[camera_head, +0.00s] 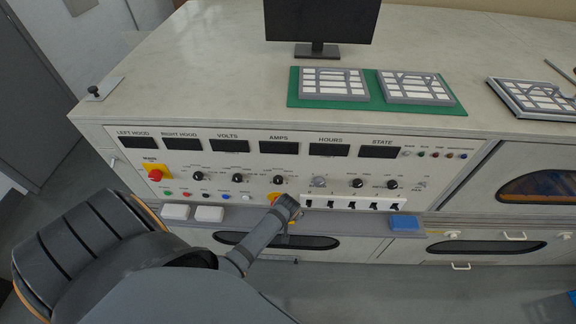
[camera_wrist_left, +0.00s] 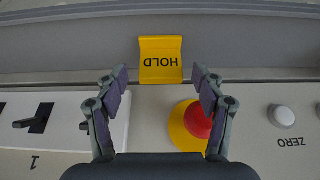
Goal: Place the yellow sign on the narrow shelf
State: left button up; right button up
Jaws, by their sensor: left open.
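The yellow sign (camera_wrist_left: 160,50), lettered HOLD and upside down in the left wrist view, is against the grey narrow shelf (camera_wrist_left: 60,45) along the console's front. Its near edge reaches the panel's edge; I cannot tell how firmly it rests. My left gripper (camera_wrist_left: 160,82) is open, with one finger to either side of the sign's near end and clear gaps between. In the head view my left gripper (camera_head: 288,205) is over the panel's lower edge and mostly hides the sign. The shelf (camera_head: 350,220) runs below the switches there. My right gripper is not in view.
A red button (camera_wrist_left: 197,120) on a yellow base is close to one finger. The rocker switches (camera_head: 350,203) are right of my gripper in the head view. White blocks (camera_head: 208,214) and a blue block (camera_head: 405,223) lie along the shelf.

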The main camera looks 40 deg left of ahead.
pick_arm(q)
jog(key=v, duration=1.2)
jog(key=shift+d, duration=0.1)
jog(key=s+f+m+g, duration=0.15)
jog(key=s+f, duration=0.25)
jog(key=f, duration=0.6)
jog(key=s+f+m, duration=0.2)
jog(key=s+f, duration=0.2)
jog(key=f, duration=0.6)
jog(key=s+a+f+m, duration=0.1)
jog(key=s+f, duration=0.6)
jog(key=s, duration=0.4)
jog(key=s+a+f+m+g+h, duration=0.1)
jog(key=s+f+m, duration=0.1)
jog(key=s+f, duration=0.5)
jog(key=s, duration=0.4)
jog(key=shift+s+a+f, duration=0.15)
jog(key=shift+s+a, duration=0.1)
jog(key=shift+s, duration=0.1)
